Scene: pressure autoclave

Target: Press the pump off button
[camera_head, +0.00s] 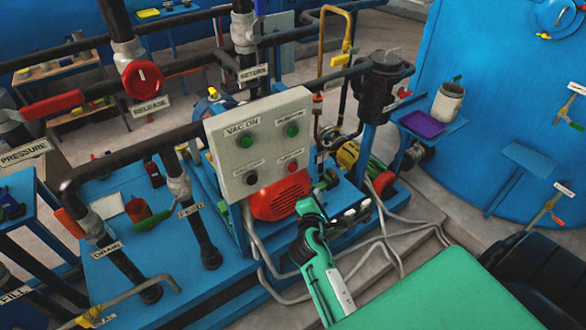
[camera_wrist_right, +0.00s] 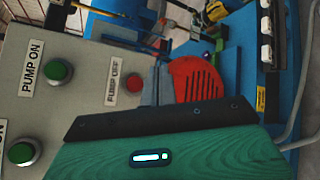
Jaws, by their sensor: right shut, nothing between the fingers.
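The grey control box (camera_head: 260,145) stands in the middle of the head view, with two green buttons on top and a dark and a red one below. The red pump off button (camera_head: 292,167) is at its lower right. In the right wrist view the same red button (camera_wrist_right: 135,83) shows beside its PUMP OFF label (camera_wrist_right: 113,82). My right gripper (camera_head: 311,207) is shut and empty, below and right of the box. In the wrist view its grey fingers (camera_wrist_right: 157,84) are just right of the button; I cannot tell any contact. My left gripper is not in view.
The green pump on button (camera_wrist_right: 58,71) is close to the red one. A red slotted motor cover (camera_head: 280,197) sits under the box. Pipes with a red release valve (camera_head: 142,80) run at the left. A blue tank (camera_head: 505,100) stands at the right.

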